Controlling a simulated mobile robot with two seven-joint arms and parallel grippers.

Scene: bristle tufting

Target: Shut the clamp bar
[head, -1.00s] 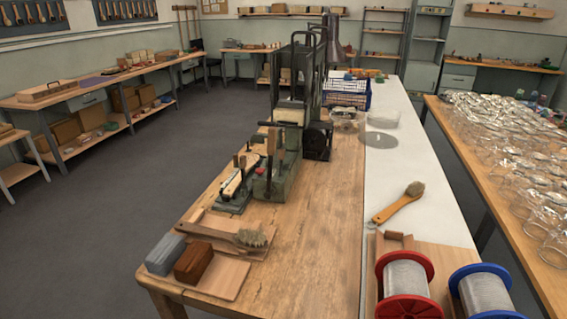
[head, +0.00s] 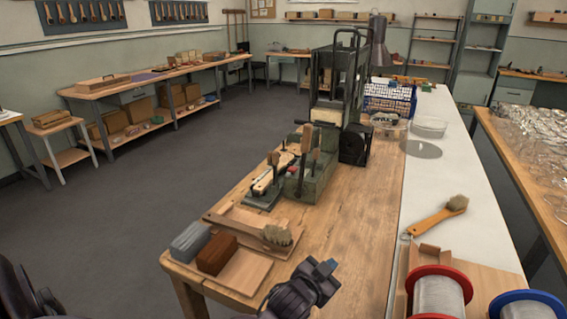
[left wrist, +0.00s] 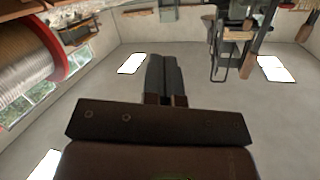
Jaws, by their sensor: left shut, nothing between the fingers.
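The clamp fixture (head: 262,197) is a dark metal base on the wooden bench, with a pale, slanting piece (head: 272,178) on it. A green block (head: 312,181) with upright wooden-handled tools stands close on its right. I cannot tell for sure which part is the clamp bar or how far it stands open. My left gripper (head: 326,267) is at the front of the bench, well short of the fixture. In the left wrist view its dark fingers (left wrist: 164,72) are together and empty. My right gripper is not in view.
A brush (head: 277,236) lies on a board, beside grey (head: 190,241) and brown (head: 217,254) blocks. A red-rimmed spool (head: 440,293) and an orange-handled brush (head: 438,215) lie to the right. A tall dark machine (head: 342,100) stands behind the fixture.

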